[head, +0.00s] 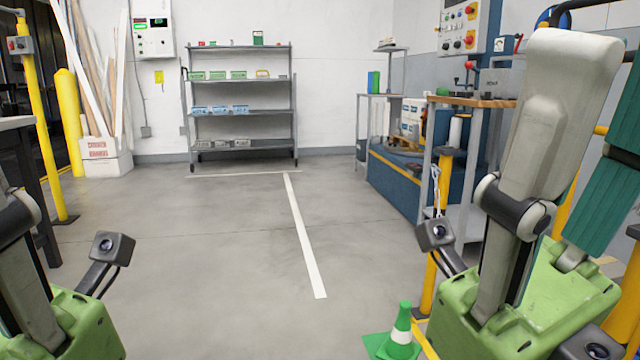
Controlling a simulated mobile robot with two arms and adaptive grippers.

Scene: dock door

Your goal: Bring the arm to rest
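My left arm comes in at the lower left edge, with a pale link, a green housing and a small dark camera on a stalk. My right arm stands at the right, with a large pale upper link raised high, a green housing below it and a similar small camera. The fingers of both grippers are outside the picture, so I cannot see whether either holds anything.
A grey shelf rack (240,113) with small boxes stands at the back wall. A green cone (401,333) stands close to my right arm. A wood-topped workbench (472,101) and yellow posts are at the right. Yellow bollards (68,125) stand left. The middle floor is clear.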

